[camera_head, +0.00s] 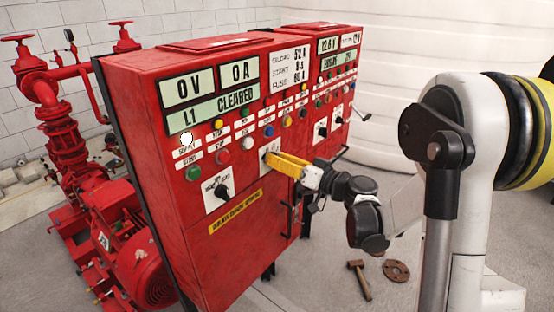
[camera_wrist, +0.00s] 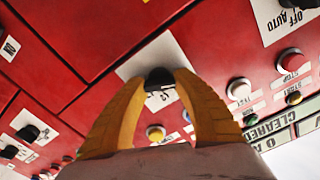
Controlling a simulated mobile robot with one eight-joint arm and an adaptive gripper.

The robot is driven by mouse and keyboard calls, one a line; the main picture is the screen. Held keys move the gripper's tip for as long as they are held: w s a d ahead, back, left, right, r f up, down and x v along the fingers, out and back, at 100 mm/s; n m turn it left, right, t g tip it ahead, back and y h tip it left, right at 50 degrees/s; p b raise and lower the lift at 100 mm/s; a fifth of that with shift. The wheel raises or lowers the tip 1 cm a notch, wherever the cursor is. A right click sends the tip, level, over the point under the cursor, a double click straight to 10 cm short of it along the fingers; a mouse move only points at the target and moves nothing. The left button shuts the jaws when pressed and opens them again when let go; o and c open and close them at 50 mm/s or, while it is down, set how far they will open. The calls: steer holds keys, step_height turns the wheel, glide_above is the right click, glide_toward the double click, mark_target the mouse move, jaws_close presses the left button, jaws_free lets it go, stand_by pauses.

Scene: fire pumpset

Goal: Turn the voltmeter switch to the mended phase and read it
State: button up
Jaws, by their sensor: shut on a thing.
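The red control cabinet (camera_head: 240,230) stands with its panel toward the right. Its left displays read 0 V (camera_head: 189,87) and 0 A (camera_head: 239,73). The strip below them (camera_head: 211,110) reads L1 CLEARED. My gripper (camera_head: 270,157) reaches the panel from the right. In the wrist view its yellow fingers (camera_wrist: 158,85) are shut around a black knob (camera_wrist: 158,77) on a white plate (camera_wrist: 137,70). The knob's label is mostly hidden and too small to read, so I cannot tell its position. In the head view the fingers hide this knob.
Another black selector (camera_head: 221,191) sits to the left; its plate reads OFF AUTO in the wrist view (camera_wrist: 290,17). Several buttons and lamps crowd the panel. A red pump and motor (camera_head: 140,265) stand at left. A hammer (camera_head: 360,280) and a round flange (camera_head: 396,270) lie on the floor.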

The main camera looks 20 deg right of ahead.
steer(key=m, duration=0.4)
steer(key=shift+b, duration=0.3)
steer(key=shift+w+m, duration=0.1)
steer(key=shift+m, duration=2)
steer(key=o, duration=1.2)
steer(key=v, duration=1.2)
